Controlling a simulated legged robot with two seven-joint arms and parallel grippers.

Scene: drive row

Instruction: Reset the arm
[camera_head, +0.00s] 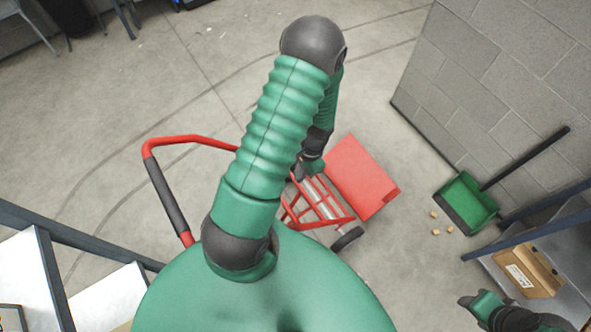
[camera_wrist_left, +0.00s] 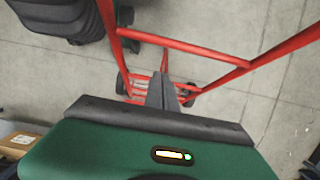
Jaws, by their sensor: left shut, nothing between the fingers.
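My left arm rises in the middle of the head view, bends at a dark elbow and comes back down. My left gripper (camera_head: 309,168) is at its end, small and partly hidden, over the frame of a red hand truck (camera_head: 193,138). In the left wrist view my left gripper (camera_wrist_left: 164,92) shows its two dark fingers together, with nothing between them. Red bars of the hand truck (camera_wrist_left: 190,46) pass around and beyond the fingers; I cannot tell whether they touch. Part of my right arm shows at the lower right of the head view; its fingers are not clear.
A green dustpan (camera_head: 466,207) with a black handle is by the block wall (camera_head: 520,75), near several small tan pieces (camera_head: 435,214). A cardboard box (camera_head: 530,270) sits at right. Open concrete floor lies at the top.

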